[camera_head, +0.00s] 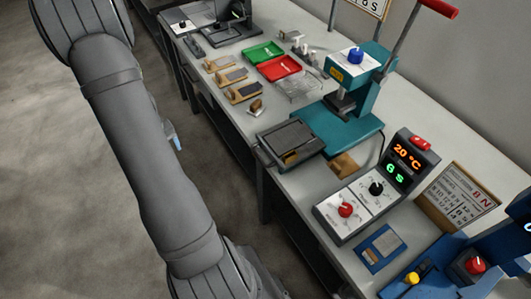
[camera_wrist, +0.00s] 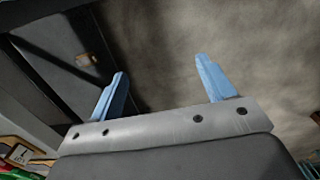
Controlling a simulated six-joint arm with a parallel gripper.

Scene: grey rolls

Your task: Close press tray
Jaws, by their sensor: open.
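The press (camera_head: 350,95) is teal, with a red-handled lever, and stands on the bench. Its dark grey tray (camera_head: 291,138) sticks out from the left front of the teal base, over the bench's front edge, with a small tan piece on its front. My gripper (camera_wrist: 161,66) is open and empty in the wrist view, its two blue fingers well apart over bare floor. In the head view only a bit of blue finger shows beside my arm, off the bench to the left of the tray. A dark panel fills the wrist view's upper left; I cannot tell whether it is the tray.
The control box (camera_head: 375,187) with red and black knobs stands right of the tray. Green (camera_head: 263,53) and red (camera_head: 279,68) trays and several tan blocks lie farther back. A blue plate (camera_head: 381,247) lies near the front. The floor left of the bench is clear.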

